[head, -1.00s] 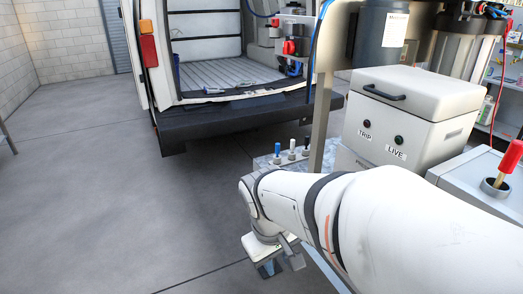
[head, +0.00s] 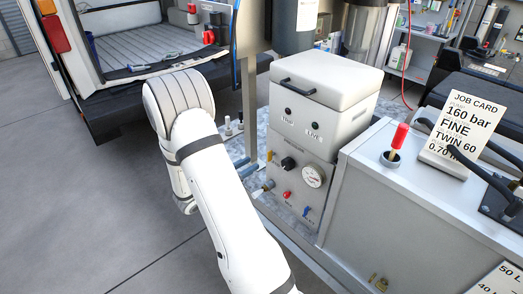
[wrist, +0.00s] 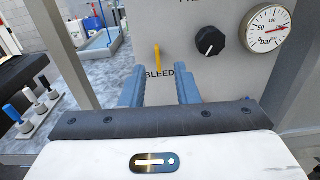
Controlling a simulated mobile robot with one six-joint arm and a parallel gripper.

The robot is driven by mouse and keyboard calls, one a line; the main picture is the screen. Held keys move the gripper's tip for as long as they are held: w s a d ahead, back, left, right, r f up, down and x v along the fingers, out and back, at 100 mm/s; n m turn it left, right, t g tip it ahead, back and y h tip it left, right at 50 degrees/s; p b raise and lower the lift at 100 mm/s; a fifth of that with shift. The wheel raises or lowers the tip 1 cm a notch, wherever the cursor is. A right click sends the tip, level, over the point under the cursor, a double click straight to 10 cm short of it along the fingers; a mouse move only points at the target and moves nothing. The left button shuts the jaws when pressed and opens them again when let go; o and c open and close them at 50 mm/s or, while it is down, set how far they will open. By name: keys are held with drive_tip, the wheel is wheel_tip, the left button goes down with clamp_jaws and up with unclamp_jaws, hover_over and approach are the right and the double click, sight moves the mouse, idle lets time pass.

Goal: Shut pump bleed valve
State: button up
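The pump bleed valve shows in the wrist view as a yellow lever (wrist: 157,59) on the pale pump panel (wrist: 178,65), above the printed word BLEED. The lever stands nearly upright, its top leaning slightly left. My gripper (wrist: 161,84) is open and faces the panel, with its two blue fingers apart and nothing between them. In the picture the lever rises just above the gap between the fingertips, and I see no contact. In the head view my arm hides most of the gripper.
A black knob (wrist: 209,41) and a pressure gauge (wrist: 268,27) sit right of the lever. A red lever (head: 287,195) and a blue lever (head: 306,211) are lower on the panel. A metal post (head: 249,105) stands close left of it. Open floor (head: 110,215) lies left.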

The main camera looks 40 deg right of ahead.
sight(268, 153)
drive_tip(key=d+p, duration=0.1)
drive_tip(key=d, duration=0.4)
drive_tip(key=w+d+p, duration=0.1)
drive_tip(key=d, duration=0.1)
drive_tip(key=shift+d+f+p, duration=0.1)
drive_tip(key=shift+d+p, duration=0.2)
drive_tip(key=shift+d, duration=0.1)
drive_tip(key=shift+s, duration=0.1)
clamp_jaws()
